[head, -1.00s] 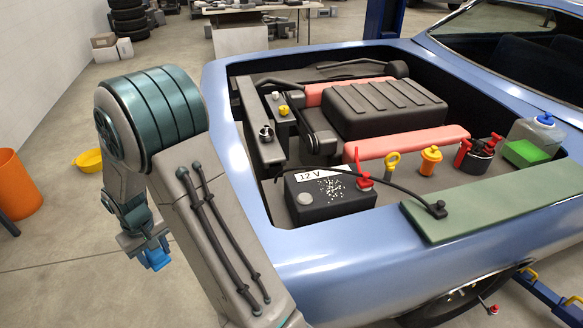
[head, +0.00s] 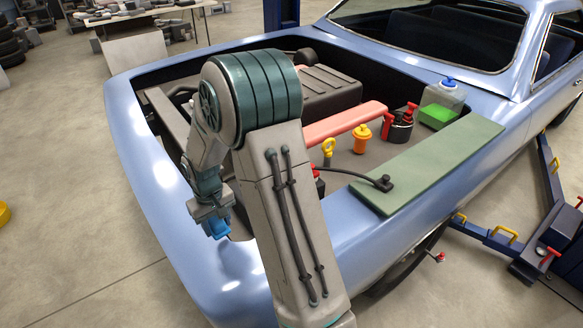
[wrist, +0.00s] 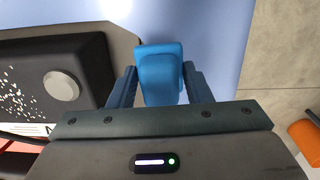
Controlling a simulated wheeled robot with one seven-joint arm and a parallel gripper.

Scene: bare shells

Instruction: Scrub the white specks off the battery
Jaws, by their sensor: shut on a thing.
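The battery (wrist: 88,62) is a black box at the left of the wrist view, with a round grey terminal (wrist: 61,86) on top. White specks (wrist: 13,98) lie on its top near the left edge of that view, and part of it is cut off. In the head view my arm hides it. My gripper (head: 216,228) is shut on a blue block (wrist: 160,75), whose kind I cannot tell. In the wrist view the block is to the right of the battery and apart from it, over the blue car body.
The car's blue fender (head: 165,200) edges the open engine bay. A green board (head: 440,165) lies across its right side. A yellow-handled dipstick (head: 328,148), an orange cap (head: 361,138) and a reservoir with green fluid (head: 438,108) stand inside.

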